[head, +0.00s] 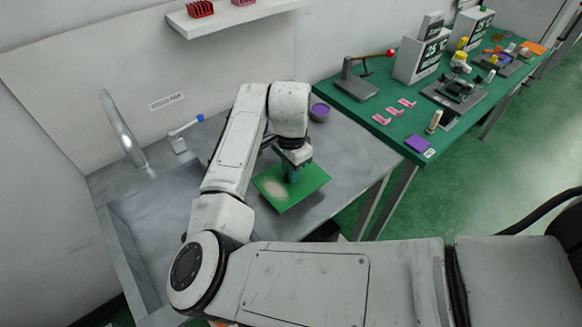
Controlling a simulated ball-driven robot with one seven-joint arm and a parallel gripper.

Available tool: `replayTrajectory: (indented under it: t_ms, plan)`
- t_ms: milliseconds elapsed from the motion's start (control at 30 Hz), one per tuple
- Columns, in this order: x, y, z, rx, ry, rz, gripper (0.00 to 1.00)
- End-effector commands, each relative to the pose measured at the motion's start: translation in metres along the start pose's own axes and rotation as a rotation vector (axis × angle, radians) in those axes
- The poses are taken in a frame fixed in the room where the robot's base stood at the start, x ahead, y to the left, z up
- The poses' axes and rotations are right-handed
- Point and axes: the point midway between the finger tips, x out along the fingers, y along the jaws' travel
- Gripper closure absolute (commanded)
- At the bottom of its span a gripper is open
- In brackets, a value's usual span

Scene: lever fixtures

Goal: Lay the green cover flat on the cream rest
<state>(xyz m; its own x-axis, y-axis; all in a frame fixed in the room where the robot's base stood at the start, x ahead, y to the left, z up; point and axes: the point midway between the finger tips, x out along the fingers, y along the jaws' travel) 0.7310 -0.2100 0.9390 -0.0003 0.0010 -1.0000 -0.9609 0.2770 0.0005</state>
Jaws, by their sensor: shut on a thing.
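The green cover (309,180) is a flat square panel over the grey bench, seen in the head view near the picture's middle. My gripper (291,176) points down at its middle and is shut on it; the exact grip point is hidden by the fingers. A pale cream patch (274,188) shows on the left part of the green panel. I cannot tell whether this is a mark on the cover. I cannot make out a separate cream rest, nor whether the cover touches anything below; its near corner sticks out toward the bench's front edge.
A purple bowl (320,111) stands behind the gripper. A blue-headed lever fixture (186,130) and a grey curved spout (122,130) stand at left. A green table (370,115) at right holds a red-knobbed lever (363,75) and pink pieces. The bench right of the cover is clear.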

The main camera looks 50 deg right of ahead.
Motion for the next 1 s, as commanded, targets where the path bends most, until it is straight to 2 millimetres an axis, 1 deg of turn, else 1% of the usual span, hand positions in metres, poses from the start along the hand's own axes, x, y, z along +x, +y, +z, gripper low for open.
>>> replayTrajectory:
  t_ms: [33,133,467,500,700,800,1000]
  plan:
    - [0.0064,-0.0001,0.0,-0.001,0.001,0.0,1.0]
    - [0.0113,-0.0001,0.0,-0.001,0.001,0.0,1.0]
    - [0.013,-0.0002,0.0,-0.001,0.001,0.0,1.0]
    - [0.013,-0.0002,0.0,-0.001,0.001,0.0,0.81]
    - [0.013,-0.0002,0.0,-0.001,0.001,0.0,0.62]
    - [0.013,-0.0002,0.0,-0.001,0.001,0.0,0.54]
    - [0.0131,-0.0001,0.0,-0.001,0.0,0.0,0.54]
